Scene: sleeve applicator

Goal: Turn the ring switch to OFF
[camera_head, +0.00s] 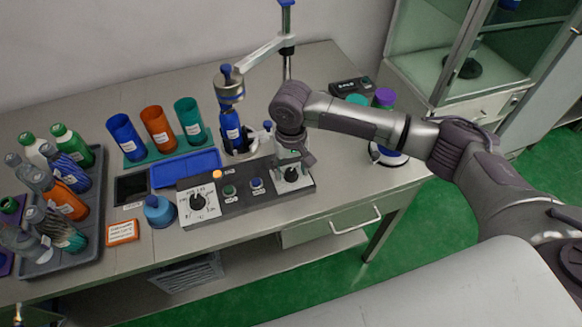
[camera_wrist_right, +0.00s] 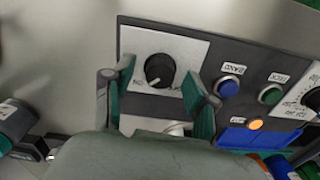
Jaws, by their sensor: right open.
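The ring switch is a black round knob (camera_head: 291,175) on a small white plate at the right end of the grey control panel (camera_head: 240,200). In the right wrist view the knob (camera_wrist_right: 159,70) shows a white pointer mark toward its lower edge; the plate's lettering is too small to read surely. My right gripper (camera_head: 292,157) is above this knob, pointing down. In the wrist view its two green-padded fingers (camera_wrist_right: 155,85) are apart, one to each side of the knob, and hold nothing. Whether they touch it I cannot tell. My left gripper is not in view.
The panel also has a larger dial (camera_head: 198,202), an orange lamp (camera_head: 217,174), a green button (camera_head: 229,190) and a blue button (camera_head: 257,184). The applicator holding a blue sleeve (camera_head: 230,125) stands behind. A bottle tray (camera_head: 75,235) is at left.

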